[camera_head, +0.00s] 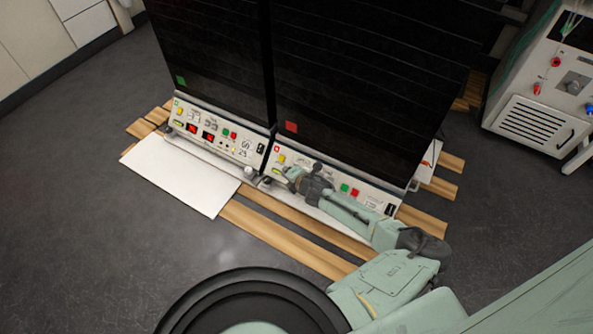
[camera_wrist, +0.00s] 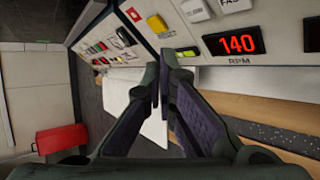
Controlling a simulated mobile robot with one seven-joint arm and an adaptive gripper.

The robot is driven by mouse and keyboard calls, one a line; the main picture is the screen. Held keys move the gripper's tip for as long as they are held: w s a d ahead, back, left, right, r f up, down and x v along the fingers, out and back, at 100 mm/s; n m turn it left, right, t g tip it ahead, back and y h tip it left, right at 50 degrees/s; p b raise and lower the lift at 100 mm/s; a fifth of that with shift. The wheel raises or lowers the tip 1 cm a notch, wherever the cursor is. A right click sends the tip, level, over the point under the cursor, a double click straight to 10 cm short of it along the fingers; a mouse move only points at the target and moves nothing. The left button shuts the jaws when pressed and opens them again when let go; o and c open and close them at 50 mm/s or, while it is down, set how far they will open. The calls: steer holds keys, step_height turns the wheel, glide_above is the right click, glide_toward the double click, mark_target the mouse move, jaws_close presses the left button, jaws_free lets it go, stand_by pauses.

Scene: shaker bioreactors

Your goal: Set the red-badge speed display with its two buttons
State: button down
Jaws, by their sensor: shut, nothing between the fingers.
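The red-badge unit is the right dark cabinet, with a red square badge (camera_head: 291,126) on its front. Its pale control panel (camera_head: 372,202) runs along the bottom, partly hidden by my arm. In the wrist view its speed display (camera_wrist: 235,43) reads 140 in red above the letters RPM. A pale button (camera_wrist: 195,10) and a label cut off after "FAS" lie above the display at the top edge. My gripper (camera_head: 287,174) is shut and empty at the left end of this panel. Its fingertips (camera_wrist: 165,58) are left of the display; contact cannot be told.
The green-badge panel (camera_head: 215,135) is to the left, with its own red displays and buttons. A yellow button (camera_wrist: 157,24) is near my fingertips. A white board (camera_head: 180,174) and wooden slats (camera_head: 285,238) lie in front. A white machine (camera_head: 535,95) stands at right. Floor at left is clear.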

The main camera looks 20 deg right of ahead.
steer(key=shift+w+d+f+b, duration=0.4)
steer(key=shift+d+f+b, duration=0.05)
steer(key=shift+f+b, duration=0.15)
steer(key=shift+w+d+f+b, duration=0.35)
steer(key=shift+d+f+b, duration=0.15)
steer(key=shift+f, duration=0.1)
steer(key=shift+w+d+f, duration=0.1)
steer(key=shift+w+d, duration=0.1)
steer(key=shift+w, duration=0.05)
steer(key=shift+f+b, duration=0.15)
steer(key=shift+b, duration=0.2)
steer(key=shift+w+d+f, duration=0.15)
steer(key=shift+d, duration=0.1)
steer(key=shift+w+d+f+b, duration=0.2)
steer(key=shift+d+f+b, duration=0.05)
steer(key=shift+b, duration=0.35)
stand_by(0.6)
steer(key=shift+r, duration=0.1)
steer(key=shift+s+a+r+p, duration=0.4)
steer(key=shift+a+r+p, duration=0.05)
steer(key=shift+p, duration=0.45)
